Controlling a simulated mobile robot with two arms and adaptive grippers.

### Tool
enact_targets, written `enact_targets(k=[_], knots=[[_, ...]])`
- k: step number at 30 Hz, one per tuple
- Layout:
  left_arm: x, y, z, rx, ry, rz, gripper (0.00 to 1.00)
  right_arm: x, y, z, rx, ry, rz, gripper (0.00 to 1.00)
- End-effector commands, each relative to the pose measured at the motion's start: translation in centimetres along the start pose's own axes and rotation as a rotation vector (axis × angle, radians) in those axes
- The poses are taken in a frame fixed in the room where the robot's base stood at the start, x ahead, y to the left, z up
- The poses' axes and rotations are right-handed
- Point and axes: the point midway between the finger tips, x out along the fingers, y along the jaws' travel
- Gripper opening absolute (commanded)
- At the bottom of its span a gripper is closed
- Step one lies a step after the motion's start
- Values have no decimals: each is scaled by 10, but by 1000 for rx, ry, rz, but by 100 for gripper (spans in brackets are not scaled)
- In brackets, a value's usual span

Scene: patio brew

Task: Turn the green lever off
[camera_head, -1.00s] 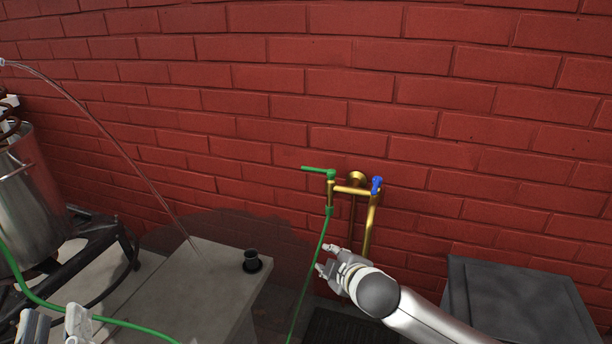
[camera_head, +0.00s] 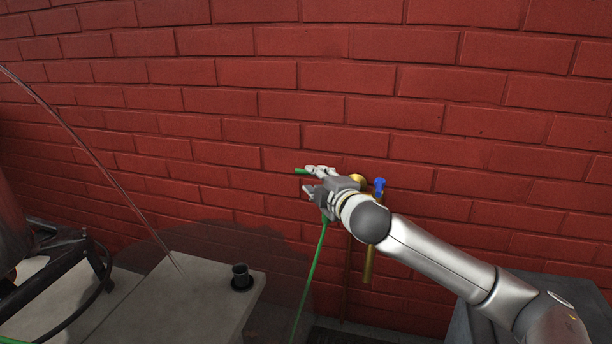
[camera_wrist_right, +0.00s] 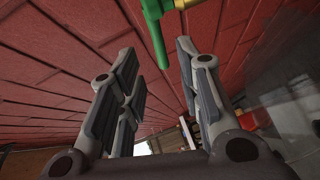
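The green lever (camera_head: 301,172) shows only as a short tip in the head view, pointing left from the brass tap on the wall. My right gripper (camera_head: 306,180) is in front of the tap and hides most of the lever. In the right wrist view the green lever (camera_wrist_right: 154,30) comes down from the top between the two open fingers of the gripper (camera_wrist_right: 157,85). I cannot tell whether a finger touches it. My left gripper is not in view.
A blue lever (camera_head: 379,186) sits on the brass pipe just right of my gripper. A green hose (camera_head: 313,268) hangs below. A concrete block (camera_head: 190,300) with a small black cup (camera_head: 241,277) stands at lower left. A dark box (camera_head: 560,300) is at lower right.

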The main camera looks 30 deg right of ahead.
Motion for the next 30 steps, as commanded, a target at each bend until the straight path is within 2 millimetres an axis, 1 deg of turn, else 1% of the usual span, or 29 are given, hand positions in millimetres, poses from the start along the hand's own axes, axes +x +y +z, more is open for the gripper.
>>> enact_targets(k=[1,6,12,15,21,28,30], knots=[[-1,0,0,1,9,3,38,8,-1,0,5,0,3,32],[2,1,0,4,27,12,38,33,-2,0,5,0,2,32],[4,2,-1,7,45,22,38,57,-2,0,3,-1,0,32],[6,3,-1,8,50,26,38,65,-2,0,2,1,0,32],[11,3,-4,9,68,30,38,71,-1,0,1,1,-1,32],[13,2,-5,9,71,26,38,71,-1,-1,1,1,-1,32],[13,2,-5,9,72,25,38,71,-1,-1,1,1,-1,23]])
